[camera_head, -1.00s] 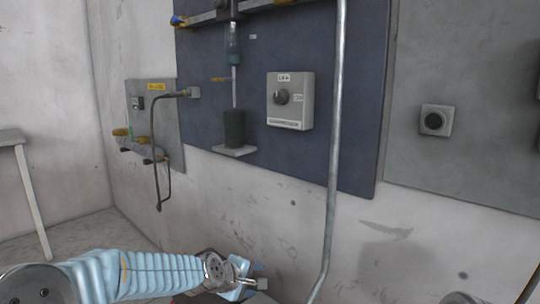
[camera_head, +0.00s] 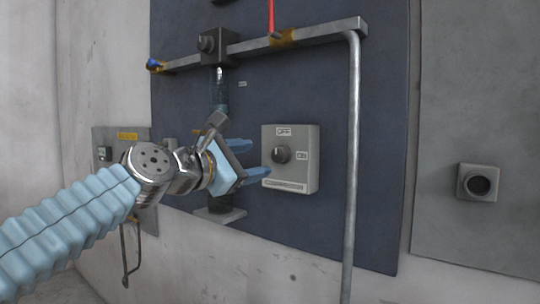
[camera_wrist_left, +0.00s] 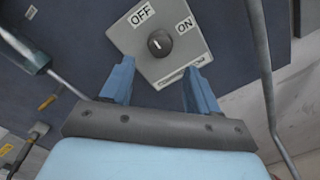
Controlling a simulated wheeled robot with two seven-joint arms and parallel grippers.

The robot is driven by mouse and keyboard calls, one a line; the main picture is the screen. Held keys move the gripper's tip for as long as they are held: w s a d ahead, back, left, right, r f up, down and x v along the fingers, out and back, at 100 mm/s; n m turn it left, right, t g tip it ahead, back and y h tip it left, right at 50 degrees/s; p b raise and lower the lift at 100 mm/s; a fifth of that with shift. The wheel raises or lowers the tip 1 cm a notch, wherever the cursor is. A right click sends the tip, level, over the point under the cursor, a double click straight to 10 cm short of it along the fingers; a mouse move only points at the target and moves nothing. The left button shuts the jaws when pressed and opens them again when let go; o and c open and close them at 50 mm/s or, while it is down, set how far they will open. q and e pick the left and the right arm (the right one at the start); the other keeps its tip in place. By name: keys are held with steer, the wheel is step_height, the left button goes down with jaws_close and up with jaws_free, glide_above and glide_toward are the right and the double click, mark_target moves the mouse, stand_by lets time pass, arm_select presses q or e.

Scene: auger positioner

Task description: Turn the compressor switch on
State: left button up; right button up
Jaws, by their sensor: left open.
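The compressor switch is a light grey box (camera_head: 303,172) on the blue wall panel, with a dark round knob (camera_head: 281,155). An OFF label is above the knob and an ON label to its right. In the left wrist view the knob (camera_wrist_left: 159,43) has a white mark that points towards the OFF label. My left gripper (camera_head: 252,160) is open, with blue fingers, just left of the box. In the left wrist view its fingers (camera_wrist_left: 159,85) are apart and empty, with the knob beyond and between them. My right gripper is not in view.
A vertical metal pipe (camera_head: 352,170) runs right of the switch box, joined to a horizontal bar (camera_head: 300,37) above. A cylinder on a small ledge (camera_head: 220,215) is partly hidden behind my left gripper. A grey panel with a round fitting (camera_head: 478,183) is at right.

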mark_target(275, 156)
arm_select(q)
steer(key=p+x, duration=0.1)
steer(key=x, duration=0.5)
steer(key=shift+w+d, duration=0.15)
steer(key=shift+w, duration=0.05)
steer(key=c, duration=1)
